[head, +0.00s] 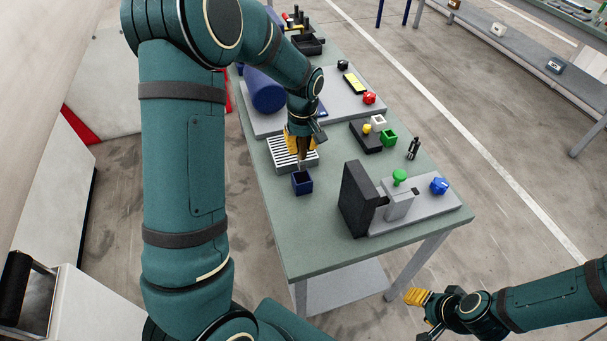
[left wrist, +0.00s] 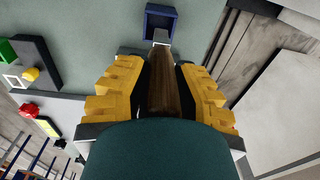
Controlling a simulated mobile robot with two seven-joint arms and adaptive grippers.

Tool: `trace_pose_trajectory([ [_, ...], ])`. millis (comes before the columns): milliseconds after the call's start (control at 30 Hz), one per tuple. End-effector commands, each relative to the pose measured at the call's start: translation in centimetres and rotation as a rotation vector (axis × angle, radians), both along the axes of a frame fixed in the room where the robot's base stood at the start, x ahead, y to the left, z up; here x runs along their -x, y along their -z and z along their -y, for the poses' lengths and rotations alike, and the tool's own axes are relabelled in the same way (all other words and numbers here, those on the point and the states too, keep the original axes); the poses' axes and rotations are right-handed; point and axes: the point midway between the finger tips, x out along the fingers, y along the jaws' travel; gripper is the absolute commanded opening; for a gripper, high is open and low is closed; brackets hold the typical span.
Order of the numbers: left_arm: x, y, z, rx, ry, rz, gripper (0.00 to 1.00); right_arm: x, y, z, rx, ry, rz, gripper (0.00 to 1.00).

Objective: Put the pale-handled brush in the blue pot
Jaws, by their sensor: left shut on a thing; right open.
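The blue pot (head: 302,187) is a small square open box on the green table, and it also shows in the left wrist view (left wrist: 160,10). My left gripper (head: 300,148) is above and just behind the pot, its yellow fingers shut on the brush (left wrist: 164,82). The brush's held part looks brown and wooden, with a pale grey end (left wrist: 161,37) pointing toward the pot. In the left wrist view this end overlaps the pot's near edge; I cannot tell whether it is inside. My right gripper (head: 418,315) is open and empty, off the table at the lower right.
A white slatted rack (head: 280,154) stands right behind the pot. A grey fixture with a dark upright block (head: 357,200) stands to the right, with a green knob (head: 399,176) and blue knob (head: 439,185).

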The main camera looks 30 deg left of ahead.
Motion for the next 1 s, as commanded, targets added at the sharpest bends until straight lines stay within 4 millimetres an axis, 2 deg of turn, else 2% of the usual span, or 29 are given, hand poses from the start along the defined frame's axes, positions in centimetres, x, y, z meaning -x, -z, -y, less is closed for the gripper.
trace_pose_trajectory([
  [33,0.2,1.2,0.0,0.0,-0.001,-0.006,0.0,0.0,0.0,0.0,0.0,0.0,0.0,0.47],
  [133,0.1,2.9,0.0,0.002,-0.001,-0.004,0.0,0.0,0.0,0.0,0.0,0.0,0.0,0.47],
  [433,0.0,5.4,0.0,0.002,-0.003,0.0,0.0,0.0,-0.1,0.0,0.0,0.0,0.0,0.47],
  [600,0.0,7.8,-0.1,0.002,-0.004,0.0,0.0,0.0,-0.1,0.0,0.0,0.0,0.0,0.47],
  [1000,0.0,8.5,0.0,0.003,-0.004,0.003,0.0,0.0,0.2,0.0,0.0,0.0,0.0,0.47],
])
